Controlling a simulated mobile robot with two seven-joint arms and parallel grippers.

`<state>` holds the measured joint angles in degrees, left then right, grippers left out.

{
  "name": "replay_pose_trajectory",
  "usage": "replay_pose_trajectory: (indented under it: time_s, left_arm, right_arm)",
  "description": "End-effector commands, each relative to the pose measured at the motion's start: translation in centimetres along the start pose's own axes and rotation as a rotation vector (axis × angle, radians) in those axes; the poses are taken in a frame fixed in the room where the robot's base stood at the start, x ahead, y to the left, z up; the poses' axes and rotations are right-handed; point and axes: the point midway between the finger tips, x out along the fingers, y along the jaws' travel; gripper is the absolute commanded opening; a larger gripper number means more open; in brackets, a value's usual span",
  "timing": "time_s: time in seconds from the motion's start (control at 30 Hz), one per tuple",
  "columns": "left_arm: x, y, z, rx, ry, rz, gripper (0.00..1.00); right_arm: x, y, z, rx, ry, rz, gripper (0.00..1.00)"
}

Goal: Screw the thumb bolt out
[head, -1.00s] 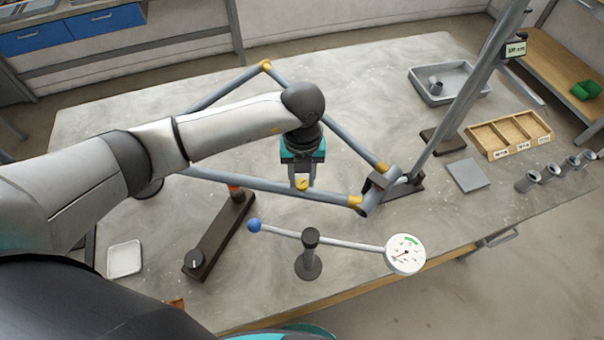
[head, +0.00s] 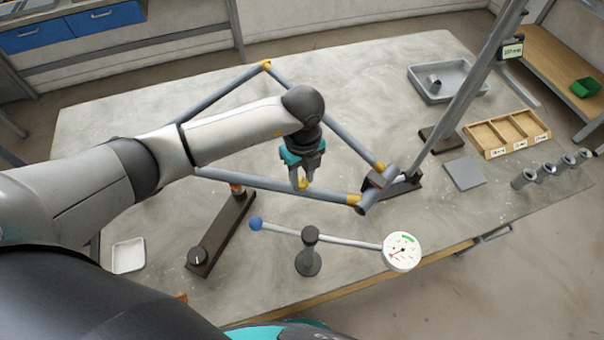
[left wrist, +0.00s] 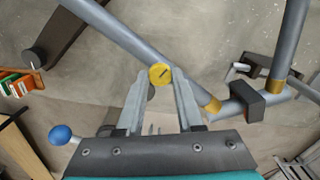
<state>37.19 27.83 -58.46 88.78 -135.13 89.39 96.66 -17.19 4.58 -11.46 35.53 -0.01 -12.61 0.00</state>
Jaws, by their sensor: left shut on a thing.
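The thumb bolt (head: 303,185) has a round yellow head. In the left wrist view its head (left wrist: 160,74) shows a dark line across it and sits between the fingertips, over a grey frame tube (left wrist: 120,35). My left gripper (head: 304,182) points down at the near tube of the grey frame (head: 265,186) and is shut on the bolt head. The bolt's shank is hidden. The frame has yellow collars and a dark clamp block (head: 375,181) at its right corner. My right gripper is in neither view.
A rod with a blue ball (head: 256,224) and a white dial (head: 402,251) rests on a dark stand (head: 309,262) in front. A dark bar with a knob (head: 198,257) lies left. A grey tray (head: 425,90) and wooden sorter (head: 486,142) stand right. A slanted post (head: 464,88) rises beside the frame.

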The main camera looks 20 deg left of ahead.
Motion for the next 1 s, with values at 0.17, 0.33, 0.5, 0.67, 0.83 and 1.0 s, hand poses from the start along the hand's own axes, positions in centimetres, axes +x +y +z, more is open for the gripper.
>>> replay_pose_trajectory:
  time_s: [0.17,0.33,0.5,0.67,0.83,1.0]
  left_arm:
    - [0.3,0.2,-0.2,-0.002,0.004,0.006,0.00]
    - [0.3,0.2,-0.2,-0.001,0.004,0.006,0.00]
    - [0.2,0.1,-0.1,0.000,0.003,0.005,0.54]
    - [0.1,0.1,-0.1,-0.001,0.002,0.003,0.67]
    - [0.1,0.0,-0.1,-0.001,0.001,0.001,0.67]
    - [-0.9,-0.1,0.0,0.000,0.000,-0.002,0.67]
  right_arm:
    - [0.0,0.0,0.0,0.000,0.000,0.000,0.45]
    - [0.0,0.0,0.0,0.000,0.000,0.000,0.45]
    - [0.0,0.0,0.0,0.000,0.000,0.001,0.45]
    - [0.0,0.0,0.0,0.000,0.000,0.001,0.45]
    - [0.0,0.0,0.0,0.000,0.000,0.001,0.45]
    - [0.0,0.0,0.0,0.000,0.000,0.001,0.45]
